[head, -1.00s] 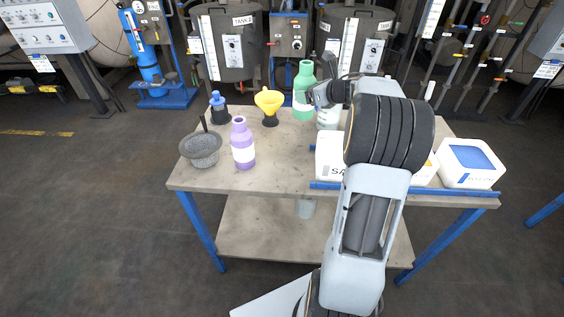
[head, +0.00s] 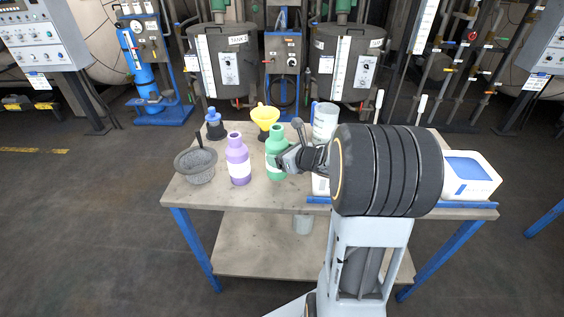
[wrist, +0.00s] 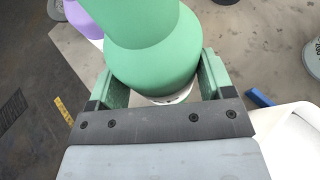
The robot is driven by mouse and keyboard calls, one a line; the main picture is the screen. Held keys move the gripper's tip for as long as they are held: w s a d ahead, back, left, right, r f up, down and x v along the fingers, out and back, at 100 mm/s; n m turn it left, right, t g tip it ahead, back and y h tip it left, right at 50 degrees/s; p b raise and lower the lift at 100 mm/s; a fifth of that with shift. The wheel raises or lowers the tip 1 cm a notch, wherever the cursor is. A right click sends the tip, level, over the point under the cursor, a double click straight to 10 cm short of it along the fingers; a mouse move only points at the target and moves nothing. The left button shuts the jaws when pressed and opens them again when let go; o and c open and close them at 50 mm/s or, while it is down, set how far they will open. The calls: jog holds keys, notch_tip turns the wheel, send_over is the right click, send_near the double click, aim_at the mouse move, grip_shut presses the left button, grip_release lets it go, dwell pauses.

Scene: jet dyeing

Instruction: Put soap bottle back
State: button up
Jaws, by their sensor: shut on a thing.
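A green bottle with a white label (head: 275,142) stands upright near the front of the table, just right of the purple bottle (head: 237,160). My gripper (head: 284,160) comes in from the right and is shut on the green bottle. In the wrist view, the green bottle (wrist: 150,50) sits between the two fingers of my gripper (wrist: 160,80). I cannot tell whether its base touches the tabletop. The purple bottle also shows in the wrist view (wrist: 88,17), at the upper left. Neither bottle's label is readable as soap.
A grey mortar with a pestle (head: 196,163) stands at the left of the table (head: 215,197). A blue-topped bottle (head: 214,125) and a yellow funnel (head: 265,116) stand behind. A clear jug (head: 325,122) is at the back. A white box with blue top (head: 468,174) is right.

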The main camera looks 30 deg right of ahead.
jog(key=shift+f, duration=1.4)
jog(key=shift+f+b, duration=0.15)
jog(key=shift+b, duration=0.15)
jog(key=o, duration=1.3)
